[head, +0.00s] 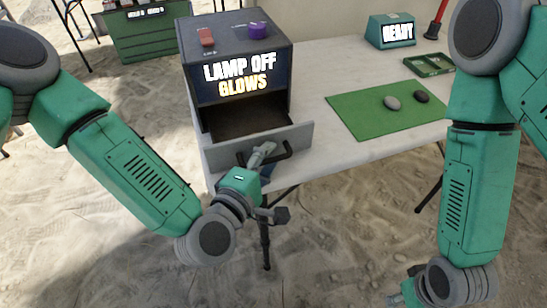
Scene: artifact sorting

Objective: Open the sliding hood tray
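The hood is a dark box (190,78) on the table, with "LAMP OFF GLOWS" lit on its front. Its sliding tray (222,158) is partly out toward me, showing a grey front panel and an empty-looking dark interior. A black bar handle (285,153) is on the tray front. My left gripper (263,153) is at the handle, its grey fingers close together across the bar and seeming shut on it; the wrist hides part of the contact. My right gripper (398,299) is low at the bottom edge, away from the table and mostly cut off.
A red switch (206,37) and a purple knob (257,30) are on the hood top. A green mat (360,118) holds a grey stone (392,103) and a black stone (421,96). Behind are a green compartment tray (428,66) and a "READY" box (391,31). Sand lies below.

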